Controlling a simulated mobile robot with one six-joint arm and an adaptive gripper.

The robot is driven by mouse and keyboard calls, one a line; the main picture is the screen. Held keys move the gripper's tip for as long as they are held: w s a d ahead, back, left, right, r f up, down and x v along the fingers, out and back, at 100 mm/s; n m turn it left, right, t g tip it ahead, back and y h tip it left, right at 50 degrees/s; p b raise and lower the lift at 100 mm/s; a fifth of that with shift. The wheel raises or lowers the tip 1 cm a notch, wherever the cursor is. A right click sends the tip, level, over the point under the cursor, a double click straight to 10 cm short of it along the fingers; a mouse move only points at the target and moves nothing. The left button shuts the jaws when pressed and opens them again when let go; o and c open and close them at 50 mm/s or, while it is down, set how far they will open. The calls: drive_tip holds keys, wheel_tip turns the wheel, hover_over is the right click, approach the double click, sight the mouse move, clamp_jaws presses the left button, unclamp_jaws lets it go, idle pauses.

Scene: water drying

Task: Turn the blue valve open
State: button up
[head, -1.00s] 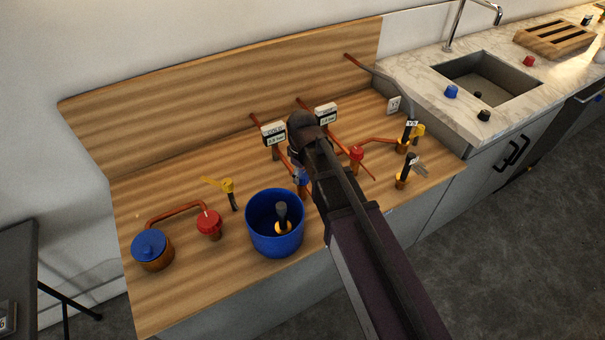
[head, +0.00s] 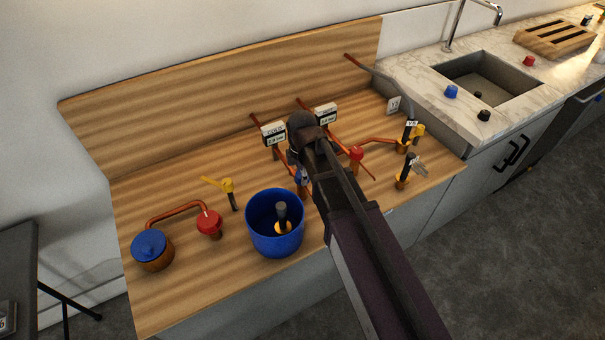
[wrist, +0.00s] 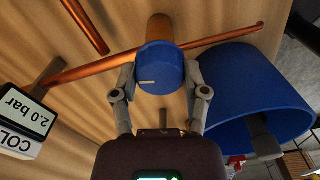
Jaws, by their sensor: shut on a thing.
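The blue valve (wrist: 160,70) is a round blue knob with a pale line mark on its face, on a copper pipe fitting (wrist: 159,28). In the wrist view my gripper (wrist: 160,82) has one finger on each side of the knob and is shut on it. The mark lies level, toward the left of the face. In the head view a small part of the blue valve (head: 301,178) shows beside my gripper (head: 301,160); my arm hides the rest.
A blue bucket (head: 262,243) with a black-handled part in it stands close by; it also shows in the wrist view (wrist: 245,90). A gauge reading 2.0 bar (wrist: 18,118) is at the left. Red valves (head: 209,222), a yellow-handled valve (head: 227,187) and copper pipes surround the spot.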

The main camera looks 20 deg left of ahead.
drive_tip(key=shift+n, duration=1.5)
drive_tip(key=shift+s, duration=0.1)
drive_tip(key=o, duration=1.1)
drive_tip(key=shift+o, duration=0.2)
drive_tip(key=shift+m, duration=0.4)
